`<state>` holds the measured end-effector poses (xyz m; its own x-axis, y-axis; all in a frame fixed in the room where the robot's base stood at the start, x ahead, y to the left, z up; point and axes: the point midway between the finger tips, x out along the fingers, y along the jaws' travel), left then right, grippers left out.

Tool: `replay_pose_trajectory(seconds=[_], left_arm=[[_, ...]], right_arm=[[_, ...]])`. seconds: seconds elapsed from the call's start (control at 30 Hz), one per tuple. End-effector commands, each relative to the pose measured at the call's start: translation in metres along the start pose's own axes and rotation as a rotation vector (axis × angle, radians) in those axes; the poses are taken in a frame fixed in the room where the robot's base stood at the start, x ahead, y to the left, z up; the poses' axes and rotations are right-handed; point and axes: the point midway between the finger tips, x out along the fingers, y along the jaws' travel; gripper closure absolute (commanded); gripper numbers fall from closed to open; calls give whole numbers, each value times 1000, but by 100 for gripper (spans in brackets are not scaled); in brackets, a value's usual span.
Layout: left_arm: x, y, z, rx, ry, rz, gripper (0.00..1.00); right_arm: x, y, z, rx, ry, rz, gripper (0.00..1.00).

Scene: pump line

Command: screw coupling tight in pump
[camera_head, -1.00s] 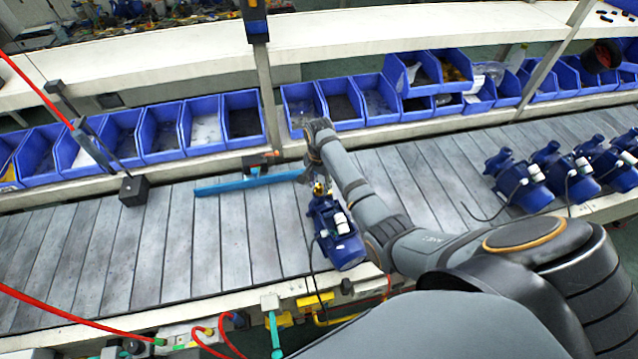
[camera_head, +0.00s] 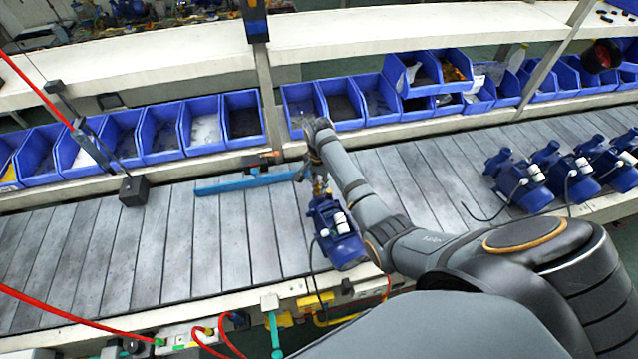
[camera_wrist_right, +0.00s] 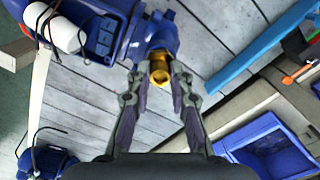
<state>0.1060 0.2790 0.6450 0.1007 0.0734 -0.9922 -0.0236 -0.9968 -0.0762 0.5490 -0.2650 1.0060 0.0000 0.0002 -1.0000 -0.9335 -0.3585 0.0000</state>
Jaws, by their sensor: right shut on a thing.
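The blue pump (camera_head: 336,236) stands on the slatted conveyor near its front edge, just below my right gripper. In the right wrist view the pump (camera_wrist_right: 102,30) fills the top left, with white cylinders on its side. A brass coupling (camera_wrist_right: 159,69) sits at the pump's port. My right gripper (camera_head: 318,184) is at the pump's top end. In the wrist view its two fingers (camera_wrist_right: 160,82) are shut on the coupling, one on each side. How deep the coupling sits in the port cannot be told. My left gripper is not in view.
A blue bar (camera_head: 246,181) lies across the conveyor (camera_head: 150,250) behind the pump. Several more pumps (camera_head: 520,182) stand at the right. Blue bins (camera_head: 203,124) line the back edge. A black block on a post (camera_head: 134,190) stands at left.

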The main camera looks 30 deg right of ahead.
Motion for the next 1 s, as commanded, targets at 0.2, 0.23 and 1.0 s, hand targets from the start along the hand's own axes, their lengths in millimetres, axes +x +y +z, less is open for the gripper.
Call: replay_pose_trajectory(seconds=[0.2,0.23,1.0], left_arm=[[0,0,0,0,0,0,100],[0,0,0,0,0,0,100],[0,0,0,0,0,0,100]], right_arm=[[0,0,0,133,0,0,100],[0,0,0,132,0,0,100],[1,0,0,565,0,0,100]])
